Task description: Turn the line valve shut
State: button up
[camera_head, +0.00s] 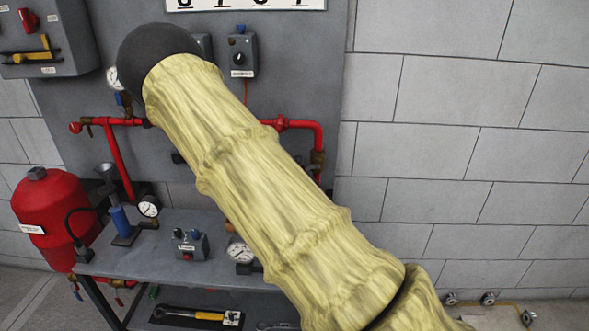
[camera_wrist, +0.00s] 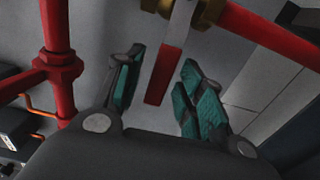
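In the wrist view, the line valve appears as a brass body (camera_wrist: 187,10) on a red pipe, with a flat red lever (camera_wrist: 163,75) hanging from it. My gripper (camera_wrist: 162,60) is open, its teal pads on either side of the lever. A gap shows on the left of the lever and a narrower one on the right, so the fingers do not look closed on it. In the head view, my yellow-sleeved arm covers the middle of the pipework, and the gripper and lever are hidden.
Red pipe (camera_head: 117,160) runs along the grey panel, with more at right (camera_head: 318,135). A grey bench (camera_head: 150,262) carries gauges and a small switch box (camera_head: 190,245). A red tank (camera_head: 55,215) stands at left. A control box (camera_head: 242,52) is mounted above the pipe.

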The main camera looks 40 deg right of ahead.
jog(key=v, duration=1.2)
jog(key=shift+d, duration=0.15)
